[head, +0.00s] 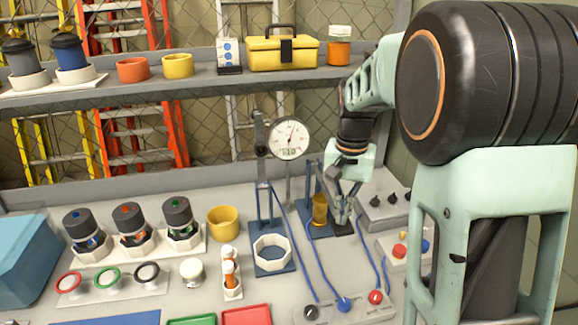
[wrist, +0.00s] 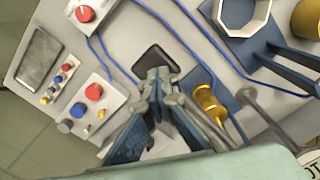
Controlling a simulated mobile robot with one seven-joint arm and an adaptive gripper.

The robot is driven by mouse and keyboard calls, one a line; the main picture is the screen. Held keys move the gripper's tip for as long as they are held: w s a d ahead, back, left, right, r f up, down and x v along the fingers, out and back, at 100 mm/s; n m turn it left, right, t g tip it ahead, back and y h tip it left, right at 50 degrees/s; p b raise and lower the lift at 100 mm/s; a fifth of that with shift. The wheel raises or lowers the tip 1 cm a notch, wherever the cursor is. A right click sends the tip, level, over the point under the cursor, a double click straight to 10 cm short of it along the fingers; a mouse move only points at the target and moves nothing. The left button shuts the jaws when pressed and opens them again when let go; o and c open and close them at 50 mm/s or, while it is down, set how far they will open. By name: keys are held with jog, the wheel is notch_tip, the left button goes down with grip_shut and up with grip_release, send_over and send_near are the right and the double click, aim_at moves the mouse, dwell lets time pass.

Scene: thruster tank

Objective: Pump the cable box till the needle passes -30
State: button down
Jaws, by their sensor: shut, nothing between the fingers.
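A round white dial gauge (head: 288,138) stands upright above the bench in the head view. Its red needle points up and slightly right; the dial numbers are too small to read surely. My gripper (head: 343,217) is shut and empty, pointing down beside a brass cylinder (head: 320,210) on a blue base. In the wrist view my gripper (wrist: 158,80) is over the near edge of a dark square pad (wrist: 157,60); contact is unclear. The brass cylinder (wrist: 208,103) lies to its right. A light box with knobs (head: 345,309) has blue cables. Which item is the cable box is unclear.
A grey box with black knobs (head: 383,207) and a panel with red and blue buttons (head: 402,250) stand right of my gripper. A white octagonal ring (head: 272,252) and yellow cup (head: 223,222) are left. Blue cables cross the bench near my gripper.

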notch_tip(320, 180, down, 3)
jog(key=shift+r+b, duration=0.2)
jog(key=shift+b, duration=0.35)
notch_tip(320, 180, up, 13)
jog(key=p, duration=1)
jog(key=shift+p, duration=0.35)
notch_tip(320, 180, down, 13)
jog(key=b, duration=0.8)
jog(key=shift+b, duration=0.35)
notch_tip(320, 180, up, 13)
jog(key=p, duration=1)
